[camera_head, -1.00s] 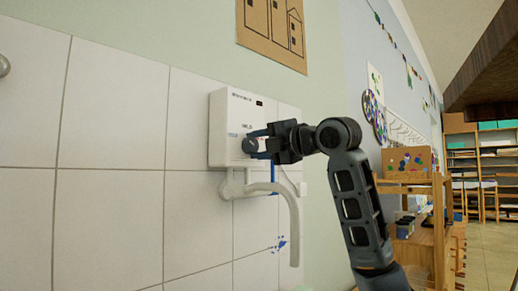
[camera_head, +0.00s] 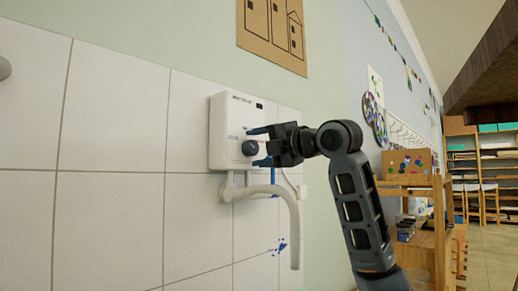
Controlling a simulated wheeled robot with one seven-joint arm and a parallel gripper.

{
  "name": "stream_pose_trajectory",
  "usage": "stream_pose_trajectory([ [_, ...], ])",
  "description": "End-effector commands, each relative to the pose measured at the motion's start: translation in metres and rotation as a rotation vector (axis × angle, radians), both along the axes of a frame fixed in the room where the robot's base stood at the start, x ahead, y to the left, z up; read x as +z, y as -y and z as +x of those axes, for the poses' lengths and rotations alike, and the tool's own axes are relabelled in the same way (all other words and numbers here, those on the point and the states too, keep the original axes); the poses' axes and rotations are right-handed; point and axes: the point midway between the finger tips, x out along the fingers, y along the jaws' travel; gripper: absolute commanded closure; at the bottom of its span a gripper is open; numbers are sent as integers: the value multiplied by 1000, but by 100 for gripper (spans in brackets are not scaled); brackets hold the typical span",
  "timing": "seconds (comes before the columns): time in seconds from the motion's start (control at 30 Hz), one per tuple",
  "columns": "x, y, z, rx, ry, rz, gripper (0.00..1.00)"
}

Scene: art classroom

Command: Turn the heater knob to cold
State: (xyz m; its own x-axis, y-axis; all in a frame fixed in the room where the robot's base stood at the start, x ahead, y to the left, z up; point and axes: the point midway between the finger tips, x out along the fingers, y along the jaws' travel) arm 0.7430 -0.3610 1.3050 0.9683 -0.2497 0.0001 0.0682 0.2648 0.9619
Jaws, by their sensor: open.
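The white heater box (camera_head: 228,112) is fixed to the tiled wall, with a curved white spout pipe (camera_head: 292,215) below it. The markings around the knob are too small to read.
A wooden shelf (camera_head: 425,185) with a cardboard box (camera_head: 407,162) on top stands to the right of my arm. A cardboard picture (camera_head: 272,30) hangs above the heater.

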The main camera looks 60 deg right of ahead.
Motion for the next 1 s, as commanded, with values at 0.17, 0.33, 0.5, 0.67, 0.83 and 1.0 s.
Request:
stream_pose_trajectory([
  [0.17, 0, -5, -22, -1, 2, -3, 30],
  [0.33, 0, -12, -49, -3, 1, -1, 30],
  [0.5, -1, -17, -68, -1, 0, -1, 30],
  [0.67, -1, -19, -74, 0, -1, 0, 30],
  [0.83, -1, -19, -74, 0, -1, 0, 30],
  [1.0, -1, -19, -74, 0, -1, 0, 30],
])
